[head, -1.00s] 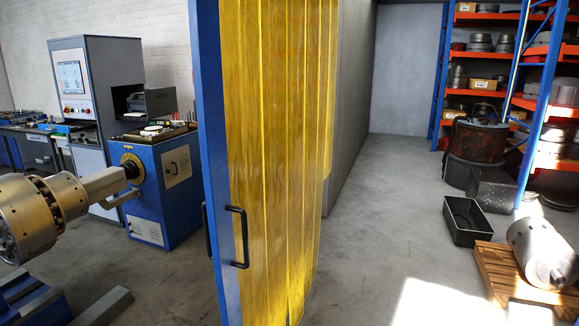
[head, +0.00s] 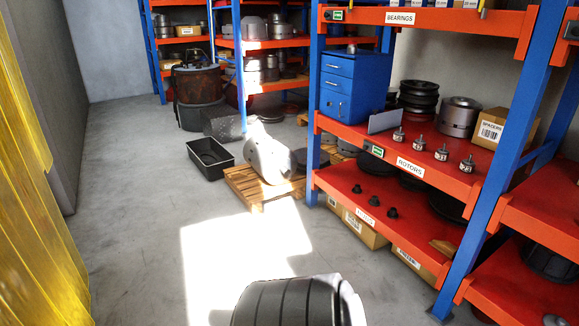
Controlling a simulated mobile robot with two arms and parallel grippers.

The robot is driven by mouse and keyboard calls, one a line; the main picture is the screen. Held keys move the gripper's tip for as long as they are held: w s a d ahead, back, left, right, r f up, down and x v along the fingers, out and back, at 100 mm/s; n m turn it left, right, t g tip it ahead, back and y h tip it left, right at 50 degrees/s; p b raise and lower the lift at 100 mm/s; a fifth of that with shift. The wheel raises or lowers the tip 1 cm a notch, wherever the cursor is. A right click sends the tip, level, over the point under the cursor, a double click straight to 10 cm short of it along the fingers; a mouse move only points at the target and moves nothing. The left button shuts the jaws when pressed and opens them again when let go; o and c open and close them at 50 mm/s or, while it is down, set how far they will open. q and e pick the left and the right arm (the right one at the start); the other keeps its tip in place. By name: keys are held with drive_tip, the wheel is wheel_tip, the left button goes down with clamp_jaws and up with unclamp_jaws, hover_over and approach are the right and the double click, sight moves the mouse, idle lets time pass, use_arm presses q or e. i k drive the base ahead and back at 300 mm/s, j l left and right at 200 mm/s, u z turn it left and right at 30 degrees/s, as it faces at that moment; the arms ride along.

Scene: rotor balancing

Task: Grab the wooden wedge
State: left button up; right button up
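A small tan, wood-coloured piece (head: 446,247) lies at the front edge of the lower red shelf on the right in the head view. It may be the wooden wedge, but it is too small to tell its shape for sure. Neither of my grippers is in view.
The orange and blue rack (head: 400,158) fills the right side. A wooden pallet (head: 240,187) with a metal cylinder (head: 268,158) and a black bin (head: 209,160) stand on the floor. A dark ribbed rounded object (head: 290,303) is at the bottom. Yellow strips (head: 35,220) hang at left.

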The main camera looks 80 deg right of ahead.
sight(446, 248)
drive_tip(key=z, duration=3.85)
drive_tip(key=i+j+u, duration=0.35)
drive_tip(key=i, duration=0.25)
drive_tip(key=i+j+u, duration=0.3)
drive_tip(key=i, duration=0.3)
drive_tip(key=i+u, duration=0.35)
drive_tip(key=i, duration=0.25)
drive_tip(key=i+j+z, duration=0.1)
drive_tip(key=i+z, duration=0.3)
drive_tip(key=i+j+z, duration=0.2)
drive_tip(key=i+z, duration=0.2)
drive_tip(key=i+j+z, duration=0.4)
drive_tip(key=k+l, duration=0.05)
drive_tip(key=l, duration=0.05)
